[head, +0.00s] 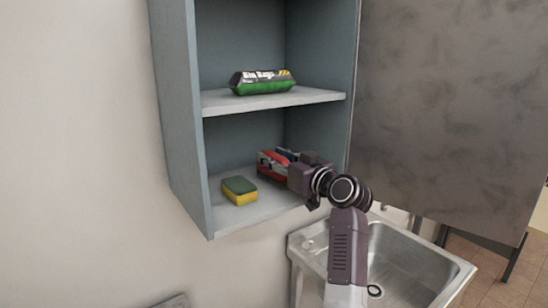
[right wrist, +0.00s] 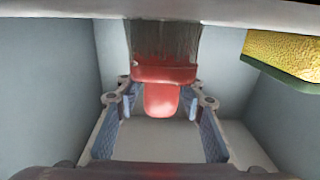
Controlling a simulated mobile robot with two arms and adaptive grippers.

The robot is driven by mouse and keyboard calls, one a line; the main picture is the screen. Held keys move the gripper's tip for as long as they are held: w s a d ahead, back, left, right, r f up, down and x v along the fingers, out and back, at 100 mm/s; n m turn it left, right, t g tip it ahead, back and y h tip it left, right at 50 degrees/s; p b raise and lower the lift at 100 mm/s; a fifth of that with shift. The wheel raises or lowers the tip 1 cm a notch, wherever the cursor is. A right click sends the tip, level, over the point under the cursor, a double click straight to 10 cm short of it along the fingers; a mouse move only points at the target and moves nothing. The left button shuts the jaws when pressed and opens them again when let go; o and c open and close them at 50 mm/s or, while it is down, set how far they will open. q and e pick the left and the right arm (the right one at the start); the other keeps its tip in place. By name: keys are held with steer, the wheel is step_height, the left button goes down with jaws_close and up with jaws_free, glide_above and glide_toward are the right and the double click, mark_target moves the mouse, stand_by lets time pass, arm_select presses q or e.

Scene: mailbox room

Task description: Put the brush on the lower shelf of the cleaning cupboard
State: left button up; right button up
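The cleaning cupboard (head: 184,125) is open, with an upper shelf (head: 325,97) and a lower shelf (head: 232,218). The red brush (head: 268,170) is at the lower shelf, right of the sponge. In the right wrist view, the brush (right wrist: 163,75) shows its red body and dark bristles, with the bristles against the pale shelf surface at the top of the picture. My right gripper (head: 283,163) reaches into the lower compartment. Its fingers (right wrist: 163,104) are spread on both sides of the brush, with gaps beside the red part. My left gripper is out of view.
A yellow and green sponge (head: 239,190) lies on the lower shelf, left of the brush. The grey cupboard door (head: 445,110) stands open at right. A steel sink (head: 415,265) is below.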

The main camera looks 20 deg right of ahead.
steer(key=b+v, duration=0.3)
steer(key=v, duration=0.8)
steer(key=shift+s+d+r+b, duration=0.1)
steer(key=shift+b, duration=0.2)
steer(key=shift+s, duration=0.4)
